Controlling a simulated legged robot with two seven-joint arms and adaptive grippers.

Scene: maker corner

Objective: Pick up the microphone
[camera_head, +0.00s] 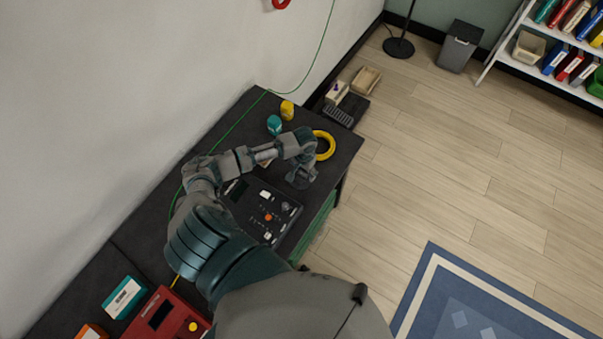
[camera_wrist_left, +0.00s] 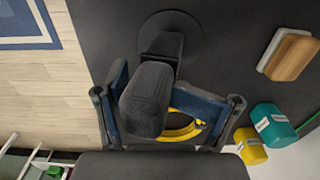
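The microphone has a dark, rounded head (camera_wrist_left: 146,102), a short neck and a round black base (camera_wrist_left: 182,27). In the left wrist view its base is on the dark table top, and its head is between the two fingers of my left gripper (camera_wrist_left: 152,84). The head hides part of the fingers, so I cannot tell whether they press on it. My right gripper is not in view.
A yellow ring (camera_head: 325,146), teal container (camera_head: 274,125) and yellow container (camera_head: 287,110) stand near the gripper on the dark table (camera_head: 345,146). A black control panel (camera_head: 262,210) lies below the arm. A wooden-backed eraser (camera_wrist_left: 293,56) is beside the microphone. Open floor is to the right.

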